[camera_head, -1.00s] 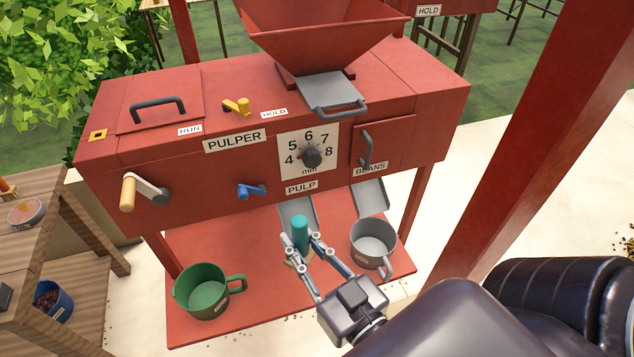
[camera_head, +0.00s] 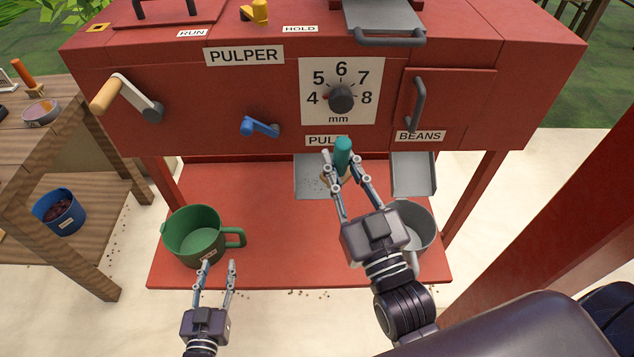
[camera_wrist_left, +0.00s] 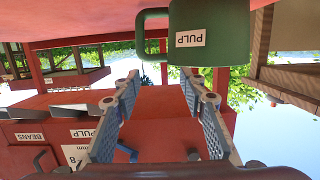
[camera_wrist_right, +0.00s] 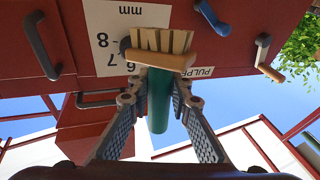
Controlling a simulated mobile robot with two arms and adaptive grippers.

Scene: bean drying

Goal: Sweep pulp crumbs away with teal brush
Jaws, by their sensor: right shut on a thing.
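My right gripper (camera_head: 347,174) is shut on the teal brush (camera_head: 343,154), upright by its teal handle, in front of the PULP chute (camera_head: 312,178). The right wrist view shows the brush's wooden head and pale bristles (camera_wrist_right: 160,42) beyond the fingertips. Dark crumbs are on the grey PULP chute, and the gripper covers part of it. My left gripper (camera_head: 220,266) is open and empty, just in front of the green PULP mug (camera_head: 193,236). In the left wrist view the mug (camera_wrist_left: 222,30) is beyond the parted fingers, its handle to one side.
The grey mug (camera_head: 413,224) stands under the BEANS chute (camera_head: 413,178), partly behind my right arm. The red shelf (camera_head: 275,255) is clear between the mugs. A wooden table with a blue bucket (camera_head: 60,212) is at left. Red posts flank the shelf.

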